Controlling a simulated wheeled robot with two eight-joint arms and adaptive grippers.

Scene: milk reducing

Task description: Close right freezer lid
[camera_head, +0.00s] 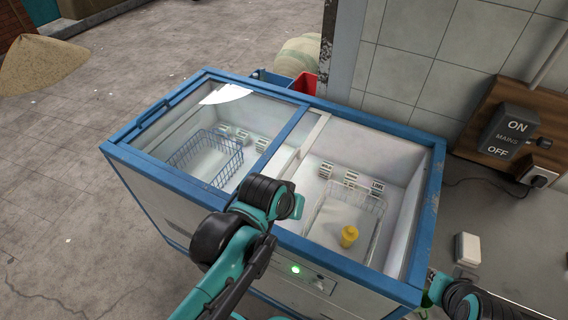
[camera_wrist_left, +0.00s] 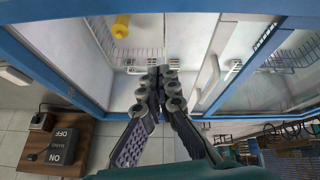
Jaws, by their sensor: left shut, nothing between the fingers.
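The chest freezer (camera_head: 433,222) has a blue frame and fills the middle of the head view. A glass pane with a bright reflection covers its left half (camera_head: 225,93). The right half (camera_head: 385,150) looks uncovered, though clear glass there is hard to rule out. A pale bar (camera_head: 313,132) runs front to back near the middle. My left arm reaches the freezer's front edge; its fingers are hidden in the head view. In the left wrist view my left gripper (camera_wrist_left: 162,72) is shut and empty, over the freezer opening. My right gripper is not visible; only part of that arm shows.
Another wire basket (camera_head: 207,158) sits at left. A wall with a mains switch (camera_head: 510,130) is close on the right. Open paved floor (camera_head: 60,190) lies to the left.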

